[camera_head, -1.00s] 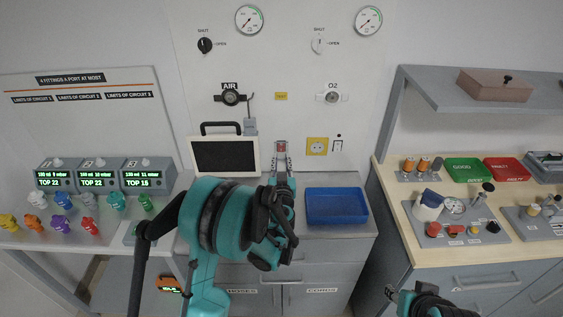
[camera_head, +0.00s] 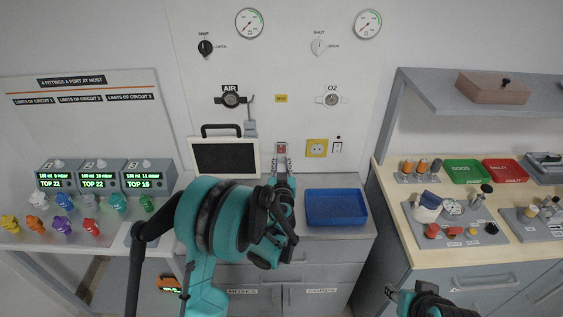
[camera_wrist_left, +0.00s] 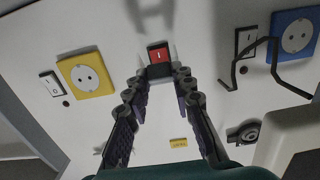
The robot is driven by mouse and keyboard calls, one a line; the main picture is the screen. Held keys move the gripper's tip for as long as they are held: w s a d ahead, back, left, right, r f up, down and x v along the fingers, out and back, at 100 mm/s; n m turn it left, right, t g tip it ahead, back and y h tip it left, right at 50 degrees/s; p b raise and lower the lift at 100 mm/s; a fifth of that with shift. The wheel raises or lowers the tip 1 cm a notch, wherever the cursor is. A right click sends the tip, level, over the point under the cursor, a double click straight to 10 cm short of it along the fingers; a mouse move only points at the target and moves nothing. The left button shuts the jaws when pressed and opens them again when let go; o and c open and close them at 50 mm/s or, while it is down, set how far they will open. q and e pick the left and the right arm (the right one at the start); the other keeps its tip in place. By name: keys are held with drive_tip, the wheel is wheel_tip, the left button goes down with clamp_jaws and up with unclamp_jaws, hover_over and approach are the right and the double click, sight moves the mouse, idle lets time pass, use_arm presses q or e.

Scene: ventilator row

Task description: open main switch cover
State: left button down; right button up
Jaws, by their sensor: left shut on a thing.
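The red main switch (camera_head: 281,148) is on the white wall panel, right of the monitor. In the left wrist view the red rocker (camera_wrist_left: 159,54) shows between and just beyond my fingertips. Its cover (camera_wrist_left: 161,71) is hard to make out; a grey edge shows at the fingertips, and I cannot tell how far it is tilted. My left gripper (camera_head: 281,170) reaches up to the switch and is shut on the cover, with the fingers still some way apart (camera_wrist_left: 161,88).
A monitor with a handle (camera_head: 223,157) stands left of the switch. A yellow socket (camera_head: 317,148) and a small switch (camera_head: 337,148) are to the right. A blue tray (camera_head: 336,207) lies on the counter. In the wrist view a blue socket (camera_wrist_left: 296,35) is behind the handle.

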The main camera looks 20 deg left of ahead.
sight(281, 147)
use_arm(q)
drive_tip(key=shift+w+a+r+g+h+p, duration=0.15)
drive_tip(key=shift+r+g+h+p, duration=0.45)
drive_tip(key=shift+r+g+p, duration=1.3)
drive_tip(key=shift+w+d+r+g+h+p, duration=0.2)
drive_tip(key=shift+r+g+h+p, duration=0.45)
drive_tip(key=shift+g+p, duration=2.3)
drive_tip(key=shift+w+a+r+g+h+p, duration=0.4)
drive_tip(key=shift+r+g+p, duration=1.05)
drive_tip(key=shift+p, duration=1.8)
drive_tip(key=shift+s+d+f, duration=0.1)
drive_tip(key=shift+s+d, duration=0.05)
drive_tip(key=shift+d, duration=0.05)
drive_tip(key=c, duration=1.3)
unclamp_jaws()
drive_tip(key=v, duration=1.2)
drive_tip(key=shift+w+a, duration=0.2)
drive_tip(key=shift+w, duration=0.05)
